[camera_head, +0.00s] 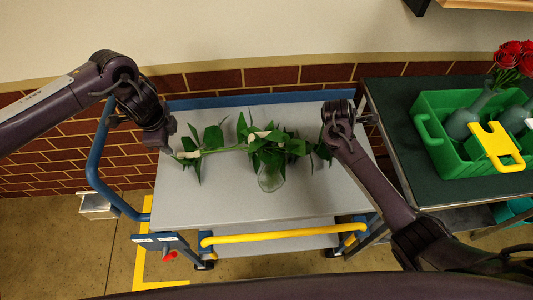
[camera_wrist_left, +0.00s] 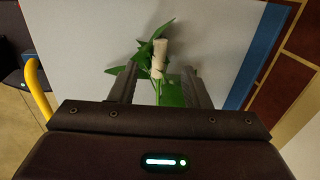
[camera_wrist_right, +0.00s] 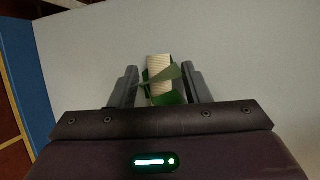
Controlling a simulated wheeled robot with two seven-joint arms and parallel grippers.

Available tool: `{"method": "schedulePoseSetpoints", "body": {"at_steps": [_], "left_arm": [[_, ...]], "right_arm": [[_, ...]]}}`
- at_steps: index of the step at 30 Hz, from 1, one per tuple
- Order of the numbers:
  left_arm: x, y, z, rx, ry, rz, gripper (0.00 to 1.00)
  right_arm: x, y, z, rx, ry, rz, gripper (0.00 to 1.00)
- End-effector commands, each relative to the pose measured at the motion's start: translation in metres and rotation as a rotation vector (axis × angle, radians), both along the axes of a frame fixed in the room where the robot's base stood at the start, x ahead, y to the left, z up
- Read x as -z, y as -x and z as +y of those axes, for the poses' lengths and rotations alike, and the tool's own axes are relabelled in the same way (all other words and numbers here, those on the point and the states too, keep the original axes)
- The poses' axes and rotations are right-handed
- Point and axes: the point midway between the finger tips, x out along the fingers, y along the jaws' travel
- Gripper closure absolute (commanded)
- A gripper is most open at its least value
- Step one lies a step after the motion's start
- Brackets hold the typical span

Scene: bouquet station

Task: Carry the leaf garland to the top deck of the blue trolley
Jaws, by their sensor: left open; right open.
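The leaf garland (camera_head: 214,137) is a green stem with leaves and pale wrapped sections. It stretches left to right across the grey top deck (camera_head: 190,205) of the blue trolley. My left gripper (camera_head: 172,152) is open at its left end; in the left wrist view a pale wrapped section (camera_wrist_left: 160,55) lies just beyond the open fingers (camera_wrist_left: 158,88). My right gripper (camera_head: 327,142) is open at the right end; in the right wrist view a pale wrapped section (camera_wrist_right: 159,68) and leaves lie between the open fingers (camera_wrist_right: 162,86). The right end is partly hidden by my arm in the head view.
A clear glass vase (camera_head: 270,179) is on the deck close to the garland's middle. A dark table (camera_head: 400,95) to the right holds a green crate (camera_head: 437,150) with grey vases, red flowers and a yellow object. A brick wall stands behind. The deck's front is clear.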

Motion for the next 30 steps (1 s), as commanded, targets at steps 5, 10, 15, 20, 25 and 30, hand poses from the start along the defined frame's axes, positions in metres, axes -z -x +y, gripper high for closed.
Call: {"method": "schedulePoseSetpoints", "body": {"at_steps": [5,10,15,20,25,30], "left_arm": [[-0.002,0.0,0.0,0.0,0.0,0.0,0.57],[-0.002,0.0,0.0,0.0,0.0,0.0,0.57],[-0.002,0.0,0.0,0.001,0.0,0.0,0.57],[-0.002,0.0,0.0,0.001,0.0,0.0,0.57],[-0.002,0.0,0.0,0.001,0.0,0.0,0.57],[-0.002,0.0,0.0,0.001,0.0,0.0,0.57]], "right_arm": [[-0.018,0.002,0.006,-0.003,0.002,-0.004,0.57],[-0.051,0.008,0.02,-0.004,0.002,-0.006,0.57],[-0.082,0.016,0.034,-0.004,0.001,-0.004,0.57],[-0.101,0.019,0.042,-0.002,0.0,-0.001,0.57],[-0.108,0.022,0.045,0.0,0.0,0.0,0.57],[-0.108,0.022,0.045,0.0,0.0,0.0,0.57]]}}
